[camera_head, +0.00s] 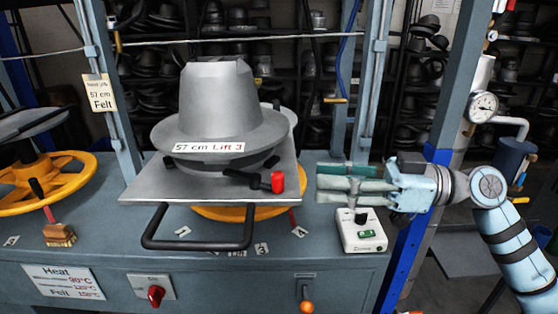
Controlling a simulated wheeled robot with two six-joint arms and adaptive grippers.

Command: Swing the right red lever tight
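The right red lever is a short black bar (243,177) with a red knob (277,182) at its right end. It lies along the front right part of the grey metal plate under the hat form (218,100). My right gripper (318,183) reaches in from the right, with its pale green fingers pointing left. Its fingers are apart with a gap between them, and they hold nothing. The fingertips are a short way to the right of the red knob and do not touch it. My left gripper is not in view.
A black U-shaped handle (195,247) sticks out at the plate's front. A white box with a black knob (361,231) stands below my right gripper. A yellow wheel (50,182) is at the left. A blue post (408,250) rises at the bench's right end.

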